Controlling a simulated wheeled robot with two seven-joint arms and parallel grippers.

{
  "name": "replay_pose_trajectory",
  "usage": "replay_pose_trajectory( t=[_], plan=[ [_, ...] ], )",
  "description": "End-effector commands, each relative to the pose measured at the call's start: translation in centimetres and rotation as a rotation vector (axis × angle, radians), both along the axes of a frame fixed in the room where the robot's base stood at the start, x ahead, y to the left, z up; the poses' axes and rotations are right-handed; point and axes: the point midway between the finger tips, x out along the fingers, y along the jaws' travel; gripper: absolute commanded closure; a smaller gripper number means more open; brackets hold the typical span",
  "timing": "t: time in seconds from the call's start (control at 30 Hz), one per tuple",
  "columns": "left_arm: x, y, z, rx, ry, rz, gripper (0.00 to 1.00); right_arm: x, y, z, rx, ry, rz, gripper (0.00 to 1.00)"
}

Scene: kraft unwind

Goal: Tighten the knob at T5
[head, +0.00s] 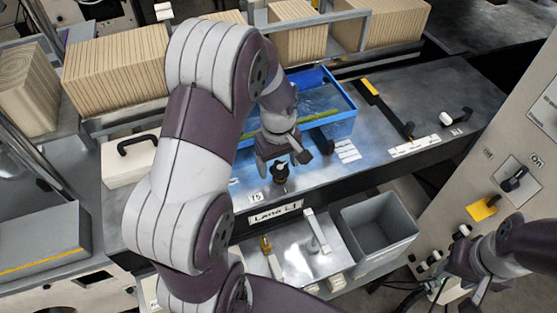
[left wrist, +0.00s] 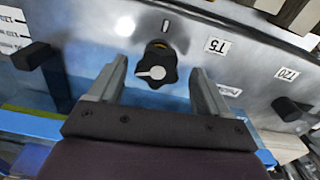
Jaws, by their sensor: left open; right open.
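The knob at T5 (head: 280,171) is a black lobed knob with a white pointer, standing on the metal deck beside the T5 label (head: 256,196). In the left wrist view the knob (left wrist: 156,66) sits between the two finger tips, apart from both, with the T5 label (left wrist: 217,46) to its right. My left gripper (head: 284,157) is open and empty, just above the knob; it also shows in the left wrist view (left wrist: 158,85). My right gripper (head: 462,285) is at the lower right, near the control cabinet, away from the knob; its fingers are hard to make out.
A blue tray (head: 342,128) lies behind the left gripper. A grey bin (head: 379,230) stands below the deck edge. The cabinet (head: 480,170) rises at the right.

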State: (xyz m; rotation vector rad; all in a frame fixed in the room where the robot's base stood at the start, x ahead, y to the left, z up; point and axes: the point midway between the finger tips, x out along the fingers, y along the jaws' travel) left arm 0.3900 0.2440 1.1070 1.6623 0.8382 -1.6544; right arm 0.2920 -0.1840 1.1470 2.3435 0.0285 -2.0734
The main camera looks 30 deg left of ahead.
Motion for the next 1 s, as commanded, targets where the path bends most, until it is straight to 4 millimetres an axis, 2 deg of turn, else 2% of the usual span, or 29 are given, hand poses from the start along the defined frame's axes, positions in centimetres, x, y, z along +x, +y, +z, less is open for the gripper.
replay_pose_trajectory(
  t=[0.17,0.33,0.67,1.0],
  plan=[
    [0.0,0.0,-0.05,0.0,0.0,0.0,0.22,0.0,0.0,-0.04,0.0,0.0,0.0,0.57],
    [0.02,0.0,-0.02,0.0,0.0,0.0,0.77,0.01,0.0,-0.05,0.0,0.0,0.0,0.57],
    [0.05,-0.01,0.09,0.0,0.0,-0.03,0.78,0.01,0.0,0.09,0.0,0.0,0.0,0.57],
    [0.21,-0.1,0.23,0.001,-0.001,-0.244,0.78,0.01,0.0,0.68,0.0,0.0,0.0,0.57]
  ],
)
